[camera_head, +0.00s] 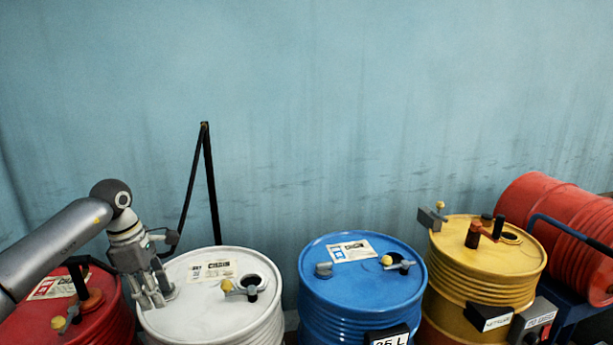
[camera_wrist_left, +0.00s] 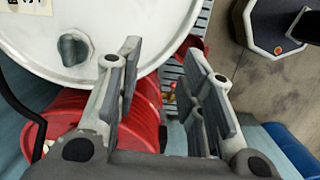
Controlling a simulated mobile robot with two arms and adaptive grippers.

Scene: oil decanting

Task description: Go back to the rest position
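My left gripper (camera_head: 151,291) reaches in from the left and hangs over the left edge of the white drum (camera_head: 215,325). In the left wrist view its two fingers (camera_wrist_left: 168,98) stand apart with nothing between them. The white drum's lid (camera_wrist_left: 120,22) with a grey cap (camera_wrist_left: 75,48) shows beyond the fingers there. Whether the fingertips touch the drum cannot be told. My right gripper is not in view.
A red drum (camera_head: 110,325) stands left of the white one. A blue drum (camera_head: 350,280), a yellow drum (camera_head: 490,270) and a red drum lying on its side (camera_head: 545,205) are to the right. A blue wall (camera_head: 350,100) closes the back. The space above the drums is free.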

